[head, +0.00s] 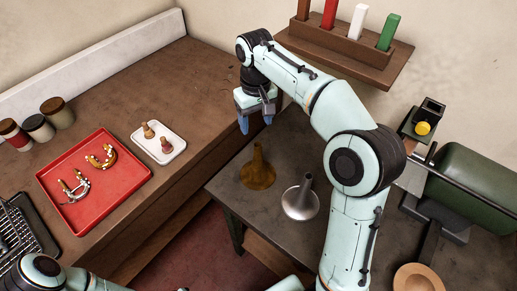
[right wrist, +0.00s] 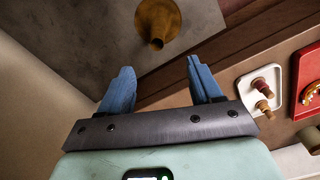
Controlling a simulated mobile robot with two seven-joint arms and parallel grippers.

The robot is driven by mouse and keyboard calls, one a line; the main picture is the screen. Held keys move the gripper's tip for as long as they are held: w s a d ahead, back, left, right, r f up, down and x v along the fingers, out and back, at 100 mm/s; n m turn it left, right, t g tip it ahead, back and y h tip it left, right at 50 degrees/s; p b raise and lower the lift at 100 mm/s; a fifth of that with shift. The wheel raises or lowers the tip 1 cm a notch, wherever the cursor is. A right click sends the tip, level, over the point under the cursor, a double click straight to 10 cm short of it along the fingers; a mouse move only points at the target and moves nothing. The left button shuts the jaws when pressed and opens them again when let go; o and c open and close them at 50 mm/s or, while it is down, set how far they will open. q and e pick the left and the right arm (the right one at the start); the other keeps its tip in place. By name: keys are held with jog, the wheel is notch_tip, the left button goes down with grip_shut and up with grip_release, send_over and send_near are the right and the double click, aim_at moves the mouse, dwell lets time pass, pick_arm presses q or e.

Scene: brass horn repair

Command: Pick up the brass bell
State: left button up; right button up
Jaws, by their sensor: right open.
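The brass bell (head: 258,172) is a golden-brown flared cone standing on its wide end, narrow neck up, on the dark grey table (head: 226,187) in the head view. It also shows at the top of the right wrist view (right wrist: 158,22). A silver bell (head: 300,201) of similar shape stands to its right. My right gripper (head: 256,120) hangs above and behind the brass bell, apart from it, blue fingers pointing down. In the right wrist view its fingers (right wrist: 160,85) are spread with nothing between them. Part of my left arm shows at the bottom left, but its gripper is out of view.
A brown bench holds a red tray (head: 118,196) with horn parts, a small white tray (head: 172,156) with two corks, and several jars (head: 38,127). A wooden rack (head: 345,55) hangs on the back wall. A green cylinder machine (head: 470,185) stands at right, near a wooden disc (head: 418,278).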

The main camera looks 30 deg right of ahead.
aim_at(258, 144)
notch_tip(258, 144, down, 7)
jog(key=shift+s+f, duration=0.15)
jog(key=shift+d+f+b, duration=0.2)
jog(key=shift+f+b, duration=0.25)
jog(key=shift+f, duration=2.55)
pick_arm(q)
jog(key=shift+s+f, duration=0.55)
jog(key=shift+s, duration=0.2)
pick_arm(e)
grip_shut()
